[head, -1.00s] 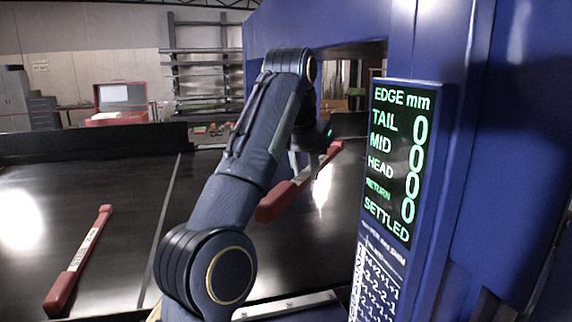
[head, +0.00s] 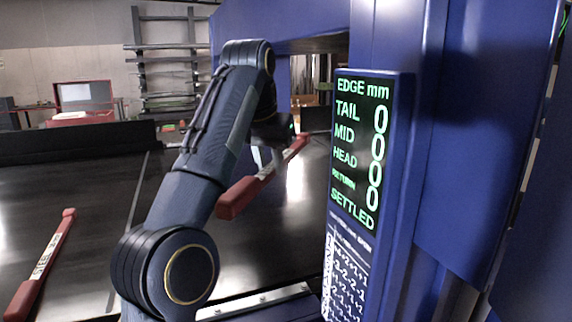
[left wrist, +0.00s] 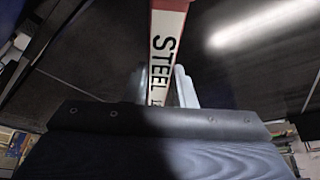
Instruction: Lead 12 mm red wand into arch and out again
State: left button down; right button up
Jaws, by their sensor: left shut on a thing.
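My left gripper (head: 268,160) is shut on a red wand (head: 236,197) with a white label and holds it tilted above the black conveyor belt (head: 265,245). In the left wrist view the wand (left wrist: 166,45) runs between the fingers, and its label reads "STEEL"; the size mark is hidden. The wand's far end points toward the opening of the blue arch (head: 395,35). A second red wand (head: 42,262) lies on the belt at the left. My right gripper is out of view.
A display panel (head: 358,150) on the arch's near post reads "EDGE mm", with zeros for TAIL, MID, HEAD and RETURN, and "SETTLED". A dark wall (head: 75,143) borders the belt's far side. The belt between the two wands is clear.

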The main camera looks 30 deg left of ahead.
pick_arm(q)
jog(key=s+a+p, duration=0.2)
jog(key=s+a, duration=1.9)
jog(key=s, duration=0.4)
jog(key=shift+s+a+p, duration=0.2)
jog(key=shift+a+p, duration=0.1)
jog(key=shift+p, duration=0.05)
dwell(0.3)
